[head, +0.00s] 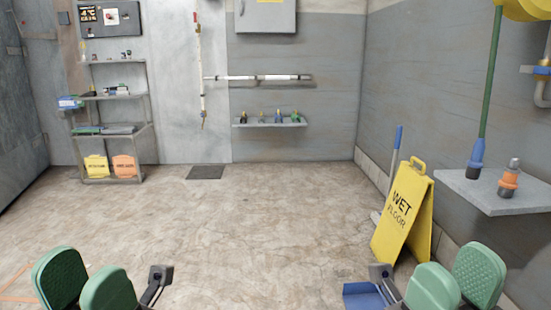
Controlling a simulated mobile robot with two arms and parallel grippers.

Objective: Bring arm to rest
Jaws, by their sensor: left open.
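My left gripper (85,282) is at the bottom left, low in the head view. Its two green finger pads stand apart with nothing seen between them. My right gripper (457,281) is at the bottom right, with its two green pads in a matching spread and nothing seen between them. Both grippers appear in front of the floor and touch nothing that I can see. The lower parts of both are cut off by the picture's edge.
A yellow wet-floor sign (405,215) stands beyond my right gripper. Right of it, a grey wall shelf (500,198) holds a green-poled tool and an orange-banded item. A metal rack (113,132) stands back left. The middle floor (250,235) is clear.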

